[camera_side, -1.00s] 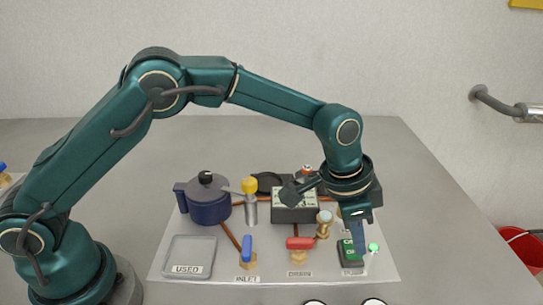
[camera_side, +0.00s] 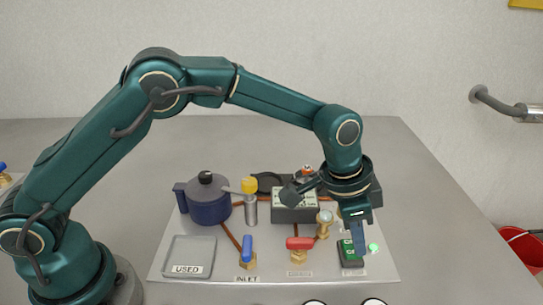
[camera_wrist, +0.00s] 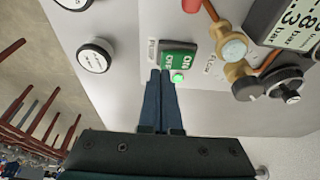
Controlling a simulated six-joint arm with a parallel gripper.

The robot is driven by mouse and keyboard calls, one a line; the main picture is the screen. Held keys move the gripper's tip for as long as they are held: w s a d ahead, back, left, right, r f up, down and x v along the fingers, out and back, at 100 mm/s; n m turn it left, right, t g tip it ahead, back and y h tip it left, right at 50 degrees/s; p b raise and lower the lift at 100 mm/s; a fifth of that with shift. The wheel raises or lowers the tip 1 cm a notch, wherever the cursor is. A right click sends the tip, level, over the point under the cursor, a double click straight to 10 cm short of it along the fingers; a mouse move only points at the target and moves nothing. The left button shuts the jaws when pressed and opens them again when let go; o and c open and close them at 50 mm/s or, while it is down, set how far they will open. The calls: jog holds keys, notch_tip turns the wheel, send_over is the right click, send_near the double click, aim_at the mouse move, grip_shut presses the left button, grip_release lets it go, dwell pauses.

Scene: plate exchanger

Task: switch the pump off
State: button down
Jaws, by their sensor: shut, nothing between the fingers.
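The pump switch (camera_wrist: 179,57) is a green rocker with white lettering, and a green lamp (camera_wrist: 177,77) glows beside it. In the side view the switch (camera_side: 351,262) sits at the front right of the board, with the lit lamp (camera_side: 374,248) to its right. My gripper (camera_side: 359,252) is shut and empty, pointing down with its fingertips at the switch. In the wrist view the shut fingertips (camera_wrist: 161,72) are at the near edge of the switch. I cannot tell whether they touch it. The fingers partly hide the switch in the side view.
A red-handled valve (camera_side: 299,244) and a blue-handled inlet valve (camera_side: 246,249) stand left of the switch. A used tray (camera_side: 190,256) and a dark blue pot (camera_side: 207,200) are farther left.

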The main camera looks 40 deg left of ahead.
aim_at(353, 259)
jog(key=shift+f, duration=0.9)
dwell(0.3)
notch_tip(353, 259, up, 7)
dwell(0.9)
